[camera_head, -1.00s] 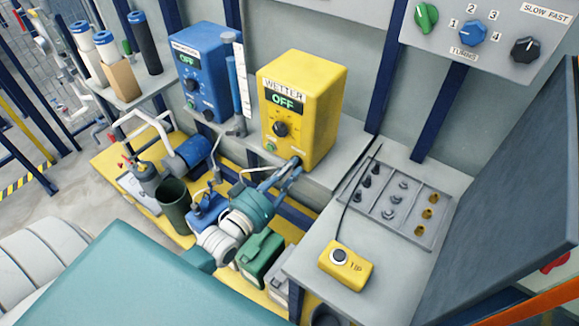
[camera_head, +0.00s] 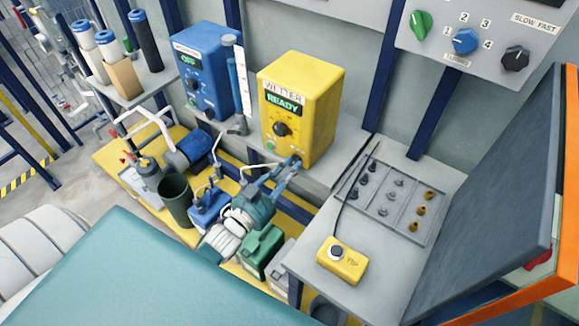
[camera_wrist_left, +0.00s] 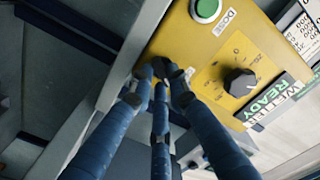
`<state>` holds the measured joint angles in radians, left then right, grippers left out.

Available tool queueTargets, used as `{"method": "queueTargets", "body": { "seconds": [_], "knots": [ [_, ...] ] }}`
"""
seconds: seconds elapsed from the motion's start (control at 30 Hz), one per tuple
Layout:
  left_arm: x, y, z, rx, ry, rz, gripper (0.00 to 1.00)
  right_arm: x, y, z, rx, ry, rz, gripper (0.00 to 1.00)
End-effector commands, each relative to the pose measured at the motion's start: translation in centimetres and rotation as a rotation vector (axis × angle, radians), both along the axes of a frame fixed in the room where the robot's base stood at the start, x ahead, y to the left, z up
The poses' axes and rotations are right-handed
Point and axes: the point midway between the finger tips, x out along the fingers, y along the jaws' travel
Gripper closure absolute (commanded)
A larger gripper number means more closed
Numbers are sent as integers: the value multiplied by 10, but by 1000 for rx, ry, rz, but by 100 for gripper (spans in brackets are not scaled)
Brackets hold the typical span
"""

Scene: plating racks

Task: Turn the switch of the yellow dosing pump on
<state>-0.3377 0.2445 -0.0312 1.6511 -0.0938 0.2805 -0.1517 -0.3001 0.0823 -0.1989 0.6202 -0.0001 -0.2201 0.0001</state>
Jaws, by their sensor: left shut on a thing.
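The yellow dosing pump (camera_head: 312,108) stands on a grey shelf, labelled WETTER, and its display (camera_head: 283,105) reads READY. A black knob (camera_head: 281,129) and a green button (camera_head: 270,145) are on its front; the left wrist view shows the knob (camera_wrist_left: 240,83) and the green button (camera_wrist_left: 207,9) too. My left gripper (camera_head: 295,162) is at the lower right of the pump's front. In the left wrist view its fingertips (camera_wrist_left: 160,72) are closed together on the switch, which they mostly hide. My right gripper is not in view.
A blue pump (camera_head: 203,72) stands left of the yellow one. A yellow pendant (camera_head: 342,260) lies on the grey table at right, by a tray of small parts (camera_head: 427,235). A teal surface (camera_head: 125,270) fills the front left.

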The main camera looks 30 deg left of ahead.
Motion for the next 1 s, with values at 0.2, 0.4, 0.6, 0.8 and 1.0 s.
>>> {"method": "queueTargets", "body": {
  "seconds": [0.2, 0.4, 0.6, 0.8, 1.0],
  "knots": [
    [0, 0, -1, 102, -13, 0, 100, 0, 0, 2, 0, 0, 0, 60],
    [0, 0, -1, 150, -21, -1, 100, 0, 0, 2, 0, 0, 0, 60],
    [0, 0, -1, 164, -23, -1, 100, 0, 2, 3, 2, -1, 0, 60],
    [0, 0, -1, 166, -22, 0, 100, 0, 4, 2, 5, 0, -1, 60],
    [0, 0, -1, 165, -22, 0, 65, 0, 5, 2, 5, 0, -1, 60]
  ]
}}
